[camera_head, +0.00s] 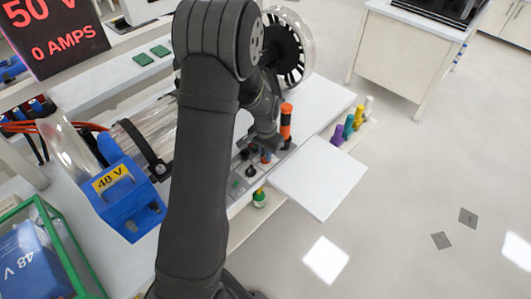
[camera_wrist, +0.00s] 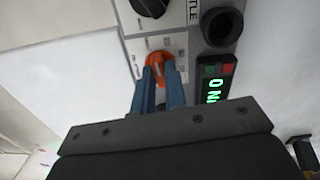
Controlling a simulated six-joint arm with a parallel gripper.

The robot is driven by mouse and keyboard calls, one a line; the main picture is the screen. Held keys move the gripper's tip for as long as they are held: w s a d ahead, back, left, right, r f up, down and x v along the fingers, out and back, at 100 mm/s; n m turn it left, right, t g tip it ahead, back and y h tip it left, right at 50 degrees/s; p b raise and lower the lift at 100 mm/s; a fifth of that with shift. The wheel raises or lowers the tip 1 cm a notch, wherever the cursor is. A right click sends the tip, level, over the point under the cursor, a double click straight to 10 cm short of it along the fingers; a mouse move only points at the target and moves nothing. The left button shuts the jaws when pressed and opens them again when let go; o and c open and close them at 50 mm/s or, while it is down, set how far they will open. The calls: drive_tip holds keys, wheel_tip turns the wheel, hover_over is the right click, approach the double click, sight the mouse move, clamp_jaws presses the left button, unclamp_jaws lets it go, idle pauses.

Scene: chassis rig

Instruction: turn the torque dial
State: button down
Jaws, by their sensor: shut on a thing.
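An orange dial (camera_wrist: 160,62) sits on a pale plate with small markings around it in the wrist view. I cannot read a torque label there. My gripper (camera_wrist: 160,70) has its two blue fingers closed on the dial's sides, and they hide part of it. In the head view my gripper (camera_head: 266,154) reaches down to the control panel (camera_head: 240,186) at the table's front edge. My wrist and fingers mostly hide the dial there.
In the wrist view, a black knob (camera_wrist: 150,6), a black round control (camera_wrist: 222,27) and a lit green display (camera_wrist: 214,90) are close by. In the head view, an orange-and-black cylinder (camera_head: 286,122) stands right beside my gripper. A bare white board (camera_head: 320,183) lies to the right.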

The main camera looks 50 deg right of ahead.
drive_tip(key=shift+n, duration=1.5)
drive_tip(key=c, duration=1.5)
unclamp_jaws()
drive_tip(key=shift+o, duration=0.2)
wheel_tip(320, 180, up, 18)
drive_tip(key=shift+f, duration=0.25)
wheel_tip(320, 180, down, 18)
drive_tip(key=shift+r, duration=0.25)
